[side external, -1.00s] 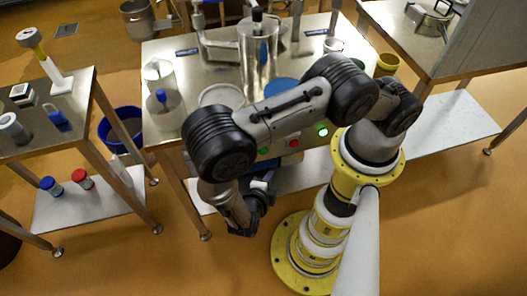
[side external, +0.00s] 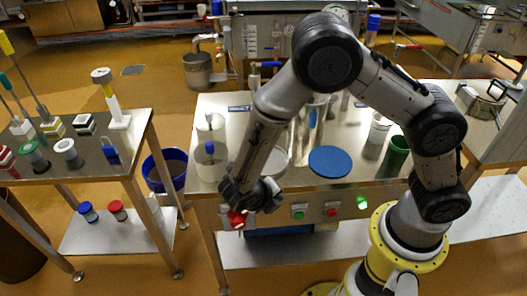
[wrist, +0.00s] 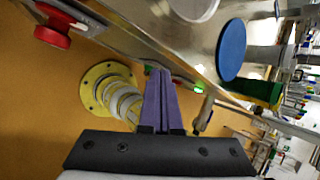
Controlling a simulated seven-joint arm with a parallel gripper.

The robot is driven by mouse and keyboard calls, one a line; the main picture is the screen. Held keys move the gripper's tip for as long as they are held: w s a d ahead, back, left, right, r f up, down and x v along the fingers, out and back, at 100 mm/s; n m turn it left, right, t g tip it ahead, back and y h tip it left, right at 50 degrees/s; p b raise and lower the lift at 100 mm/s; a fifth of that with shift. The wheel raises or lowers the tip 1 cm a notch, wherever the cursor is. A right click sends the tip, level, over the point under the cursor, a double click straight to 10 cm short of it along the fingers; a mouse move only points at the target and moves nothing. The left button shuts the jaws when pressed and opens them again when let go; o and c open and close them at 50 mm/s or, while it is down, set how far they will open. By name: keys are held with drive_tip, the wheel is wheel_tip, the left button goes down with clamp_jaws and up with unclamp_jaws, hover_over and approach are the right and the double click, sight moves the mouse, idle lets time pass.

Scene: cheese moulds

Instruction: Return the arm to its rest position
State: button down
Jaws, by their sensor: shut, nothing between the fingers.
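My gripper (side external: 250,197) hangs low at the front edge of the steel table (side external: 215,112) in the side external view, left of the table's green and red buttons. My arm is bent, with its elbow high above the table and its forearm sloping down to the left. In the wrist view the two purple fingers of my gripper (wrist: 158,75) lie together, with nothing between them. The fingertips are too small to make out in the side external view.
A red knob (side external: 237,218) is close beside my gripper at the table front. A blue disc (side external: 330,161) and a green container (side external: 396,157) stand on the table. A side table (side external: 95,165) with tools is at left, a blue bucket (side external: 165,170) between. Floor in front is open.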

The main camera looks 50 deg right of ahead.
drive_tip(key=s+d+r+m+t+y, duration=0.1)
drive_tip(key=d+r+m, duration=0.25)
drive_tip(key=r, duration=0.25)
drive_tip(key=d+r+m+y, duration=0.2)
drive_tip(key=r+m, duration=0.3)
drive_tip(key=r, duration=0.2)
drive_tip(key=s+d+r+m+t+y, duration=0.1)
drive_tip(key=d+r+m, duration=0.2)
drive_tip(key=r+m, duration=0.25)
drive_tip(key=s+r+m+t+y, duration=0.1)
drive_tip(key=s+r+m+y, duration=0.1)
drive_tip(key=s+m, duration=0.4)
drive_tip(key=s+r+m+t+y, duration=0.2)
drive_tip(key=s+r+m, duration=0.2)
drive_tip(key=m, duration=0.8)
drive_tip(key=shift+s+r, duration=0.35)
drive_tip(key=shift+s, duration=0.65)
